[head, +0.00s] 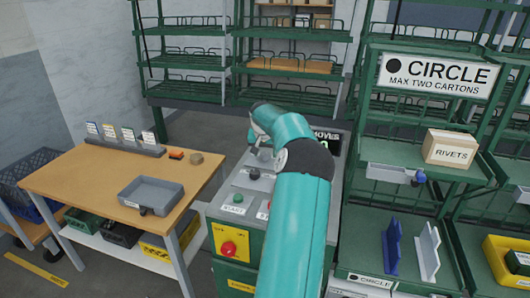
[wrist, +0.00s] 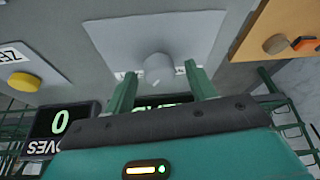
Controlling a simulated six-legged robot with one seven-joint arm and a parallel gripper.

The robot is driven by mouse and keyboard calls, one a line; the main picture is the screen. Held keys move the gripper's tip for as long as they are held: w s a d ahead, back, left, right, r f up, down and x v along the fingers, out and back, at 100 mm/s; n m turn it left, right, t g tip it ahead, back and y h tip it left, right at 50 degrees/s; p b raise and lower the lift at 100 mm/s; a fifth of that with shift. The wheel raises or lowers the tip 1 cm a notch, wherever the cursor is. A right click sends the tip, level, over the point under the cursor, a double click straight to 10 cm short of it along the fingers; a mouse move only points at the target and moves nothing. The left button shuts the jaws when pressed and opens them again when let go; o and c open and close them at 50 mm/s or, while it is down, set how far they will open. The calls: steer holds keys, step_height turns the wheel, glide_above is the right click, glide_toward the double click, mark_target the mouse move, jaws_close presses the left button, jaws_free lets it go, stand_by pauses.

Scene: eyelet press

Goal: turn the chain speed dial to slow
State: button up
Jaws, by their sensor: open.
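A round grey knob (wrist: 158,68) stands on a light grey plate (wrist: 120,35) in the wrist view; it looks like the chain speed dial. Small white labels sit at the plate's near edge, too small to read, so its setting cannot be told. My gripper (wrist: 161,88) is open, with one green finger on each side of the knob's near end and apart from it. In the head view my gripper (head: 258,152) is over the far part of the console (head: 222,212), and my arm hides much of that area.
The console has a black knob (head: 254,174), a green START button (head: 238,198) and a red stop button (head: 229,249). A counter (wrist: 60,122) reads 0 beside my gripper. A wooden table (head: 75,180) with a grey tray (head: 151,194) stands left; green racks stand right and behind.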

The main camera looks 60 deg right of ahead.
steer(key=c, duration=1)
steer(key=shift+n, duration=0.3)
steer(key=shift+s+r+n+t+y, duration=0.1)
steer(key=shift+n+t+y, duration=0.35)
steer(key=shift+n, duration=0.75)
steer(key=n, duration=0.2)
steer(key=n+t+y, duration=0.1)
steer(key=n, duration=0.1)
steer(key=shift+d+n+t, duration=0.15)
steer(key=shift+n+t, duration=0.1)
steer(key=shift+n, duration=0.05)
steer(key=n+y, duration=0.1)
steer(key=n, duration=0.2)
steer(key=n+y, duration=0.1)
steer(key=n, duration=0.2)
steer(key=shift+s+d+t+y, duration=0.1)
steer(key=shift+t+y, duration=0.15)
steer(key=shift+t, duration=0.15)
steer(key=shift+n, duration=0.3)
steer(key=o, duration=1)
